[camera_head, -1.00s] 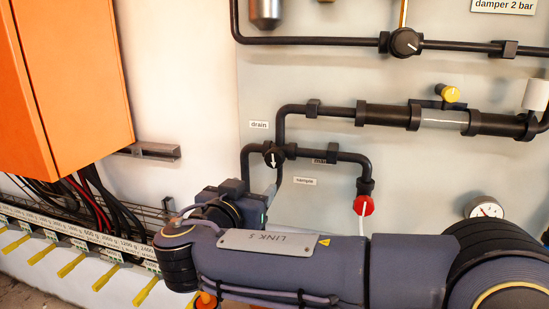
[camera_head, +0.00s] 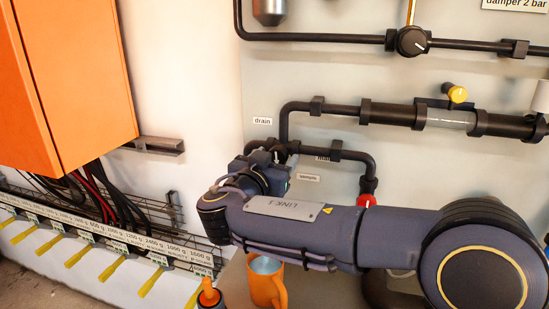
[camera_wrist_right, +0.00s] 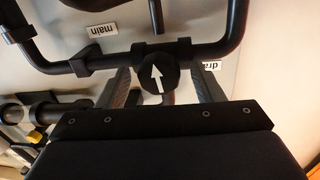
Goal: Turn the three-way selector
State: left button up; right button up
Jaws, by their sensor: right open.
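The three-way selector is a round black knob (camera_wrist_right: 157,73) with a white arrow on a black pipe junction. In the right wrist view the arrow points up. My right gripper (camera_wrist_right: 163,88) is open, with one finger on each side of the knob; contact is unclear. In the head view my right gripper (camera_head: 277,154) covers most of the selector. My left gripper is not in view.
Black pipes (camera_head: 340,109) run along the wall panel, with another knob (camera_head: 412,41) and a yellow knob (camera_head: 457,94). A red part (camera_head: 367,200) sits just above my forearm. An orange mug (camera_head: 266,284) stands below it. An orange cabinet (camera_head: 62,80) is at left.

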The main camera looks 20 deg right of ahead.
jog(key=c, duration=1)
